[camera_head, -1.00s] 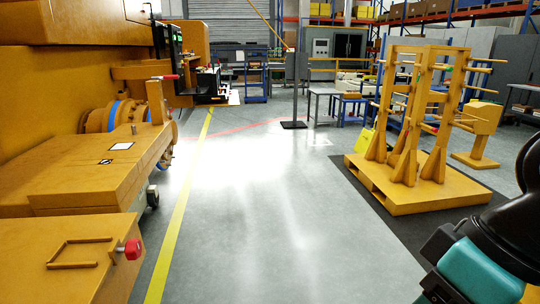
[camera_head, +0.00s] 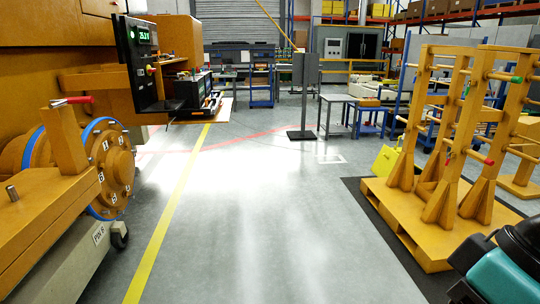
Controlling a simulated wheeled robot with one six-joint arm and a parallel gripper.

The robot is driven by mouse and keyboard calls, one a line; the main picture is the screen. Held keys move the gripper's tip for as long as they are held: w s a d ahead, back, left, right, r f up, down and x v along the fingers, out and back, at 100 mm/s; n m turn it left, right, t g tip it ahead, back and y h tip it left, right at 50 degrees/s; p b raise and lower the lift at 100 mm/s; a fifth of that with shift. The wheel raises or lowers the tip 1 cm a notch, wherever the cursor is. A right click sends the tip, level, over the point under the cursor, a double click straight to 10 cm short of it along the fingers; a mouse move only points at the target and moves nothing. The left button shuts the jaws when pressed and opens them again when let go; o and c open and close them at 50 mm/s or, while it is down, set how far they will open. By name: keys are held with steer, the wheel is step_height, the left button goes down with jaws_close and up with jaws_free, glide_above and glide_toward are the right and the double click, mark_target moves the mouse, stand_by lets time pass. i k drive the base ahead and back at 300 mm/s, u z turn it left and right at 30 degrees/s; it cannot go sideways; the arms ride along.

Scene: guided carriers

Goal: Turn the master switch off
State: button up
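A dark control panel (camera_head: 137,62) with a lit green display (camera_head: 143,35) stands at the left, at the end of the orange machine. A small red knob (camera_head: 151,70) is on its face or edge; it is too small to read its position. No label marks any part as the master switch. A lever with a red grip (camera_head: 73,101) sits on an orange block nearer me. Part of my arm (camera_head: 500,272), teal and black, shows at the lower right. My gripper is out of view.
An orange rack on a pallet (camera_head: 415,250) stands right on a dark mat. A numbered orange wheel with blue rim (camera_head: 113,160) is at left. A grey post (camera_head: 302,92) stands ahead. The floor (camera_head: 270,230) between is clear, with a yellow line (camera_head: 165,232).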

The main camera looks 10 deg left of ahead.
mark_target(150, 71)
steer(key=u, duration=0.55)
steer(key=i, duration=2)
steer(key=u, duration=0.5)
steer(key=i, duration=2.3)
steer(key=u, duration=0.1)
